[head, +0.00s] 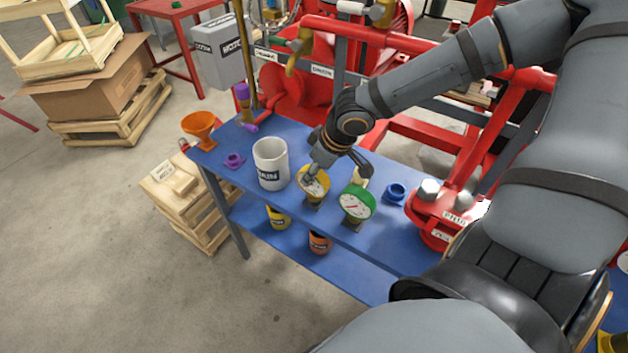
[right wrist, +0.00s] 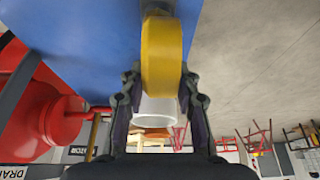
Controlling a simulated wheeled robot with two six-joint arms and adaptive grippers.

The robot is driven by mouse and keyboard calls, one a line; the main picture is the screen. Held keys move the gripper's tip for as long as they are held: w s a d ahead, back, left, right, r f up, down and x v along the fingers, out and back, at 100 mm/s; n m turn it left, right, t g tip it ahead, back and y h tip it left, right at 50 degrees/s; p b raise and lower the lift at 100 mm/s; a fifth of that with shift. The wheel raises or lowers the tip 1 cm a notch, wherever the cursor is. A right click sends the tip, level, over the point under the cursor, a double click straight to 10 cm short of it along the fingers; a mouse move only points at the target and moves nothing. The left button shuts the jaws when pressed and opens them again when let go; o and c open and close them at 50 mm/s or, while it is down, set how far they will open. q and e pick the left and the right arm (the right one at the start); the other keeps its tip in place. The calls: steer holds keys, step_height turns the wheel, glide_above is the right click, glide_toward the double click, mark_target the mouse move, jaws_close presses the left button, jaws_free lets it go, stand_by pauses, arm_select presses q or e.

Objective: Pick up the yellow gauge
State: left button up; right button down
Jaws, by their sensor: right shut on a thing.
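The yellow gauge (head: 314,184) is on the blue table, between a white container and a green gauge (head: 357,203). My right gripper (head: 316,176) reaches down over it from the upper right. In the right wrist view the yellow gauge (right wrist: 161,55) is seen edge-on between the two fingers of my right gripper (right wrist: 160,90), which is shut on it. In the head view the gauge's dial faces the camera and the gripper covers part of its upper rim. I cannot tell whether its base touches the table. My left gripper is not in view.
The white container (head: 270,163) stands close to the left of the gauge. An orange funnel (head: 200,126), a small purple part (head: 234,161) and a blue part (head: 396,194) sit on the blue table (head: 300,133). Red skid pipes (head: 420,135) run behind. A lower shelf holds a yellow cup (head: 278,218) and an orange cup (head: 320,243).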

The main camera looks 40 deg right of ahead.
step_height(320, 180, up, 9)
steer(key=shift+r+p, duration=0.1)
steer(key=shift+p, duration=1)
steer(key=shift+r, duration=0.45)
